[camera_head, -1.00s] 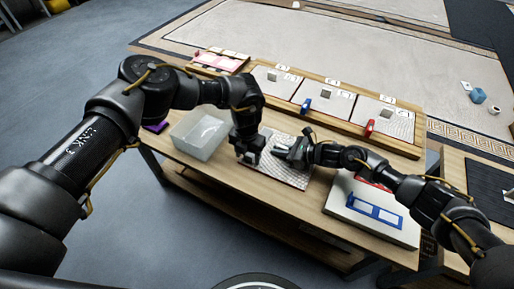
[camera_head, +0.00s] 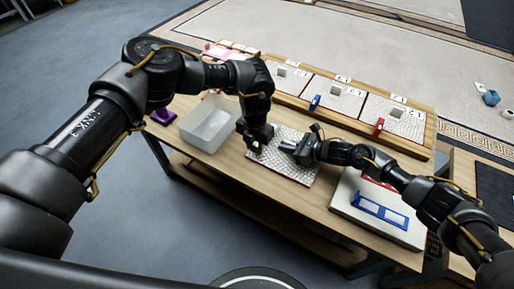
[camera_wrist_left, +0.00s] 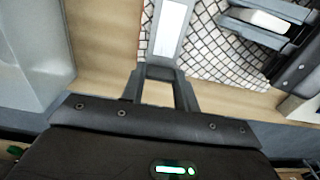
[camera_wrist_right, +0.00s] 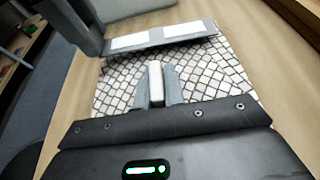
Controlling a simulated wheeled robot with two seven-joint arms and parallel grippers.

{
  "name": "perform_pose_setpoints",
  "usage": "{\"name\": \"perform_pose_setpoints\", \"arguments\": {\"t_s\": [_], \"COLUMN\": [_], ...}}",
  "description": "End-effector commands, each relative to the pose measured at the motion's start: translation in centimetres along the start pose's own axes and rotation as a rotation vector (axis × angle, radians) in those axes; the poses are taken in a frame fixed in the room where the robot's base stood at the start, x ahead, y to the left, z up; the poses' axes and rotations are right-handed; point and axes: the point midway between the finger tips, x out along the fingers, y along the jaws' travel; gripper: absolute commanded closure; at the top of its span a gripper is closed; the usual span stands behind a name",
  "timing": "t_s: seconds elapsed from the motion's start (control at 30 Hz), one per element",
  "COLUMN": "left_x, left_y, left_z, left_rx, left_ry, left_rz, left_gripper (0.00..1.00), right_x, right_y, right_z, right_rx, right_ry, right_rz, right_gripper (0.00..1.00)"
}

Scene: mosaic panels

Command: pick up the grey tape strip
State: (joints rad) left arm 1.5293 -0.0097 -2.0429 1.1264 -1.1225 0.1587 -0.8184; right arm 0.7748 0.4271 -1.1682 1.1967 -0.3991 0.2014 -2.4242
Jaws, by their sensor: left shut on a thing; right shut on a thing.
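My left gripper (camera_head: 262,146) hangs over the left part of a pale mosaic panel (camera_head: 300,170) on the wooden table. It is shut on a grey strip (camera_wrist_left: 166,62) with a white inset. In the right wrist view the strip (camera_wrist_right: 155,47) shows two white insets and spans above the panel's far side. My right gripper (camera_wrist_right: 157,85) is shut on a small pale upright piece (camera_wrist_right: 156,76), low over the panel. The two grippers are close together and apart. In the head view the grippers hide most of what they hold.
A white board with a blue two-window frame (camera_head: 381,210) lies right. Behind is a wooden rack (camera_head: 405,149) of panels with blue and red pieces.

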Motion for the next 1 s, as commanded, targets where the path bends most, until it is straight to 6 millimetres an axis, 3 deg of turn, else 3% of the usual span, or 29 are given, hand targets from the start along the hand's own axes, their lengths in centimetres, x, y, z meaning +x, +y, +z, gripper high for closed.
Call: {"name": "perform_pose_setpoints", "arguments": {"t_s": [0.2,0.4,1.0], "left_x": [-4.5,-7.0,-8.8], "left_y": [0.0,0.1,0.1], "left_z": [0.1,0.1,0.0], "left_rx": [0.001,-0.001,-0.002], "left_ry": [-0.001,-0.002,0.0], "left_rz": [0.0,0.0,0.0], "left_gripper": [0.98,0.98,0.98], "right_x": [-0.1,-0.1,-0.1], "right_y": [-0.1,-0.1,0.0], "right_z": [-0.2,-0.2,-0.1], "right_rx": [0.001,0.001,0.001], "right_ry": [0.003,0.003,0.004], "right_rz": [-0.002,-0.002,-0.001], "right_gripper": [1.0,1.0,1.0]}}
